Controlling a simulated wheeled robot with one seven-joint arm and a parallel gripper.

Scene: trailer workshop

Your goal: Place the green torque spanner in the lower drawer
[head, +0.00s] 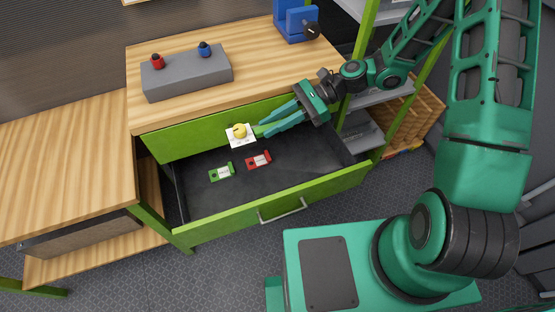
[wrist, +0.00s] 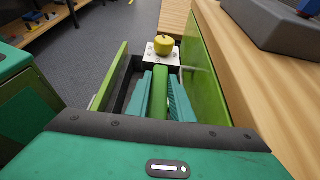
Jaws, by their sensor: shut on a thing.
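My gripper (head: 266,124) is shut on the green handle of the torque spanner (head: 258,131). The handle also shows between the fingers in the wrist view (wrist: 160,88). At its far end is a white plate (wrist: 161,57) with a yellow knob (wrist: 164,45) on top; I cannot tell if these are part of the spanner. The lower drawer (head: 300,192) is pulled open, dark inside. The gripper and spanner are above its back part, by the green upper drawer front (head: 190,138), which is shut.
A green item (head: 221,172) and a red item (head: 258,160), each with a white label, lie in the lower drawer. Bare floor shows around them. A grey block (head: 187,77) with red and blue knobs and a blue vice (head: 296,20) stand on the wooden worktop (head: 265,65).

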